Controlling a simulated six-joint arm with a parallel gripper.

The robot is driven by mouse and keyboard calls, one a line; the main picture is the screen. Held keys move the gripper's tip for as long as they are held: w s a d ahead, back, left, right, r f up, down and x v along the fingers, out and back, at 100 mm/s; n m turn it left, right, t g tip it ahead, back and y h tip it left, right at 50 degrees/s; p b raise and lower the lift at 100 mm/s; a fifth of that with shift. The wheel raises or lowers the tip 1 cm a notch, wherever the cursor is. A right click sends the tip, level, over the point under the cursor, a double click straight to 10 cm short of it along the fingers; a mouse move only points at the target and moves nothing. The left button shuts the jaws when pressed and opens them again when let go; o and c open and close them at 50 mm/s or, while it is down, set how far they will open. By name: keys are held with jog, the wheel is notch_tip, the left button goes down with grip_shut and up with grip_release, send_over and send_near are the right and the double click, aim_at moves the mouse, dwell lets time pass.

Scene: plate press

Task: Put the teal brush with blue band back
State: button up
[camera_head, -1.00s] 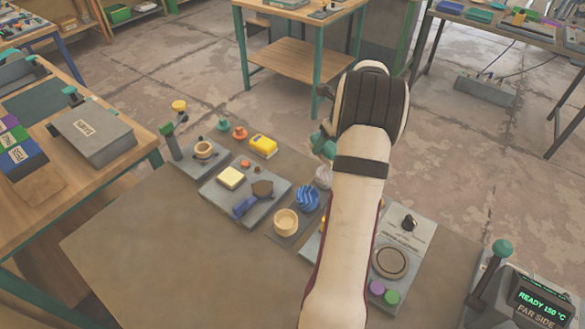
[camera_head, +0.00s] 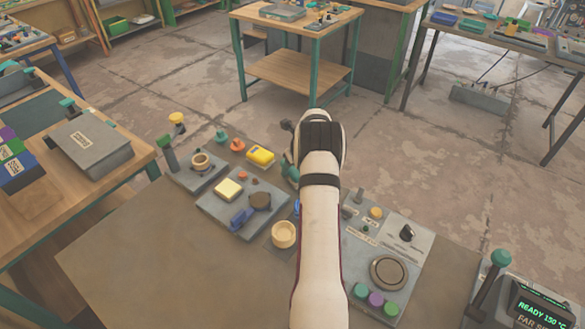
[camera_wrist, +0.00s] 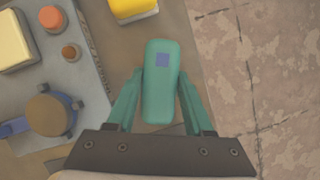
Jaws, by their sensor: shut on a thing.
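The teal brush with blue band shows in the wrist view as a long rounded teal body (camera_wrist: 160,100) with a small blue-violet patch on it. My gripper (camera_wrist: 160,80) has its two teal fingers on either side of the brush and is shut on it. The brush's underside is hidden, and I cannot tell its height over the table. In the head view my arm covers most of the gripper and brush; only teal parts show left of the arm, beside the yellow box (camera_head: 260,155).
A grey plate (camera_head: 213,208) carries a yellow block (camera_head: 228,189) and a brown round piece (camera_head: 260,200) with a blue handle. A pale cup (camera_head: 284,234) stands left of my arm. A control panel (camera_head: 405,270) lies right. The table's near left (camera_head: 150,260) is clear.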

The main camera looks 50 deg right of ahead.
jog(key=shift+f, duration=0.15)
jog(key=o, duration=1.2)
